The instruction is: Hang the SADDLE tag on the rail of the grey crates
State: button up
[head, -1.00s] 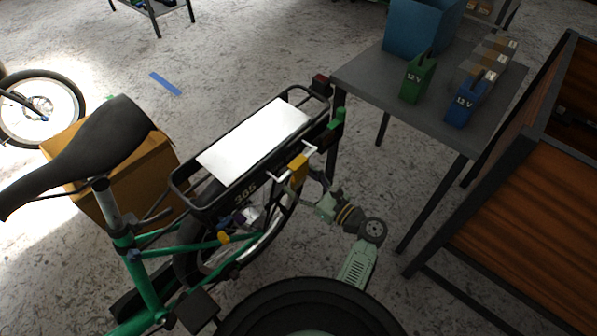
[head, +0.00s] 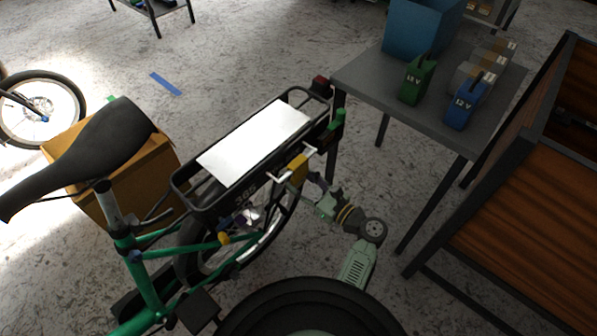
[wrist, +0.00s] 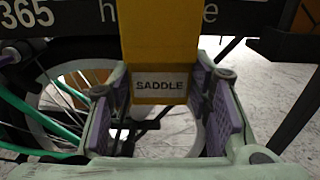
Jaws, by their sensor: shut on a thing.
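The yellow SADDLE tag (wrist: 160,84) is between the two fingers of my gripper (wrist: 164,100), which is shut on it. Its black-on-white label faces the wrist camera. In the head view the tag (head: 298,170) is upright at the near side of the bike's black rear rack (head: 185,180). My gripper (head: 312,183) reaches it from the lower right. The tag's upper end runs out of the wrist view, and I cannot tell whether it touches the rack. I cannot make out the grey crates or their rail with certainty.
The green bike with a black saddle (head: 85,155) stands at the left, with a cardboard box (head: 155,165) behind it. A grey table (head: 370,85) holds a blue bin (head: 420,30) and green and blue 12 V packs (head: 465,103). A wooden-sided frame (head: 520,220) stands at the right.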

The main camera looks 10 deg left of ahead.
jog(key=shift+r+p, duration=1.1)
jog(key=shift+r, duration=0.05)
jog(key=shift+s+d, duration=0.1)
jog(key=p+v, duration=0.2)
jog(key=v, duration=0.5)
jog(key=shift+s+d+p, duration=0.25)
jog(key=shift+d+p, duration=0.05)
dwell(0.4)
dwell(0.5)
